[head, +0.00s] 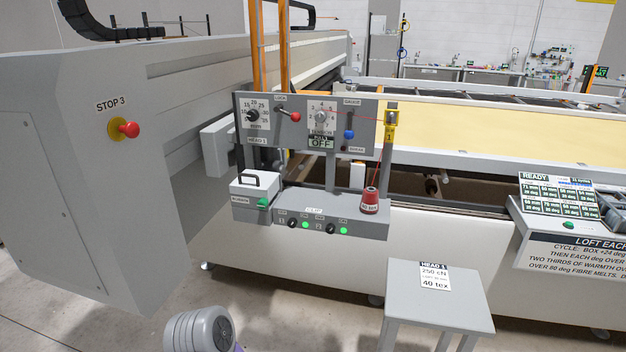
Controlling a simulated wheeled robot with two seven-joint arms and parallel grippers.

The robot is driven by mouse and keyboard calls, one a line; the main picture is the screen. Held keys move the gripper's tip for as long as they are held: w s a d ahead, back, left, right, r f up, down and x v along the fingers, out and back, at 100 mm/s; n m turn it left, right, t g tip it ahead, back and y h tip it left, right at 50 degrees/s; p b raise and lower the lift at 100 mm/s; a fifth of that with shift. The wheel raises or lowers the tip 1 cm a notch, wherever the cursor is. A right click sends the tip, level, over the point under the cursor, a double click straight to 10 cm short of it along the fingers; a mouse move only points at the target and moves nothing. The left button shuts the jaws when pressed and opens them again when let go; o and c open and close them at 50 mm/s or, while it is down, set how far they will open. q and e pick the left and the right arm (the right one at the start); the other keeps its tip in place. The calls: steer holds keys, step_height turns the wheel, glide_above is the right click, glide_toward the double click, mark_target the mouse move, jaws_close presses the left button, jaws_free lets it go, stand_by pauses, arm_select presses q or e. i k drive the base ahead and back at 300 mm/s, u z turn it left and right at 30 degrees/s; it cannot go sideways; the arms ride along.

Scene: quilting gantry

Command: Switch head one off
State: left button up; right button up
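The head 1 panel (258,141) is a grey plate on the gantry with dials, a red-tipped lever (295,117), a blue knob (349,134) and a small display reading OFF (321,143). Below it a grey control box (290,207) carries two black knobs, seemingly numbered 1 and 2. Knob 1 (292,222) has a lit green lamp (305,225) beside it. Knob 2 (331,228) also has a lit green lamp (343,231). The label above them is too small to read surely. Neither gripper is in view; a grey rounded part of my arm shows at the bottom.
A red thread cone (370,200) stands on the control box's right end, its thread running up to a yellow guide (390,125). A white box (256,198) sits at the left. A grey stand (438,303) is in front. A red STOP 3 button (130,130) is at left.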

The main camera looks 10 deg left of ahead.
mark_target(292, 222)
steer(key=k, duration=0.65)
steer(key=z, duration=0.55)
steer(key=i, duration=1.4)
steer(key=u, duration=0.7)
